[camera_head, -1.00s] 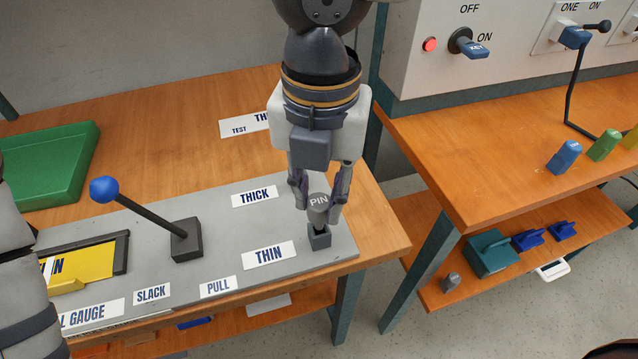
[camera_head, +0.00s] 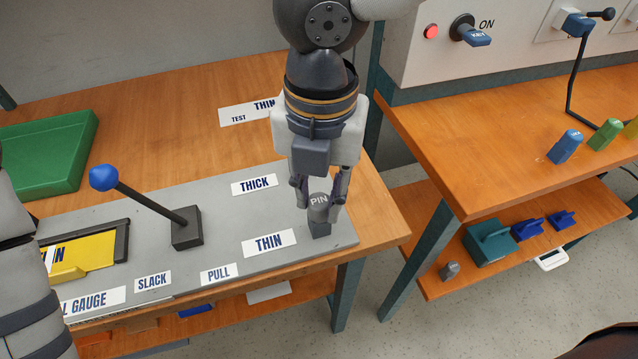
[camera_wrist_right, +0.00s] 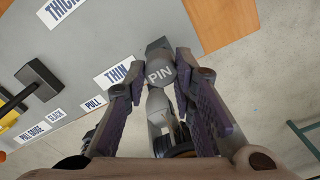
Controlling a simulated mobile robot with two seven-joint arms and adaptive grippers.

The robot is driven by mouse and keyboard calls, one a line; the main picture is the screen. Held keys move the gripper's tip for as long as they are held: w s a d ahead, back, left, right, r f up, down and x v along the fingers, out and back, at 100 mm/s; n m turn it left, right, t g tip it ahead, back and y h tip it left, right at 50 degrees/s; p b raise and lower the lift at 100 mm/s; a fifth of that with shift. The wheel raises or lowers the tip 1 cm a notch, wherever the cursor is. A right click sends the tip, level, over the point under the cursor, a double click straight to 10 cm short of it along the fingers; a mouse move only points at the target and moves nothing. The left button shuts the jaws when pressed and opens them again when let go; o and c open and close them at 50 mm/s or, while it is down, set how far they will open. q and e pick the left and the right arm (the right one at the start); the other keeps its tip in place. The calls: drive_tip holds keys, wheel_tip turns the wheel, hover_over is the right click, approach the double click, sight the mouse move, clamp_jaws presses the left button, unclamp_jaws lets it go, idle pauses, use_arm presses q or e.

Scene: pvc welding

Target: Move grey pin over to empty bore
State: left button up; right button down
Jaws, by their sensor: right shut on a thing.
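The grey pin (camera_head: 319,206), marked PIN on its top, stands upright at the small dark grey block (camera_head: 320,231) beside the THIN label. Its lower part is hidden, and its head sits close above the block with no clear gap. My right gripper (camera_head: 320,210) points down with its fingers shut on both sides of the pin. In the right wrist view the pin's head (camera_wrist_right: 160,73) sits between the fingers, with the block (camera_wrist_right: 158,45) just beyond. Any bore near the THICK label (camera_head: 254,185) is not seen. My left arm shows at the left edge, its gripper out of view.
A lever with a blue knob (camera_head: 103,178) stands on the grey plate (camera_head: 215,215), left of the block. A green tray (camera_head: 45,155) lies at the back left. A second bench (camera_head: 480,150) with a control panel stands right, across a gap.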

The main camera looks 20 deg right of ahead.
sight(320, 201)
drive_tip(key=shift+f, duration=0.35)
drive_tip(key=c, duration=1.3)
unclamp_jaws()
wheel_tip(320, 201, up, 12)
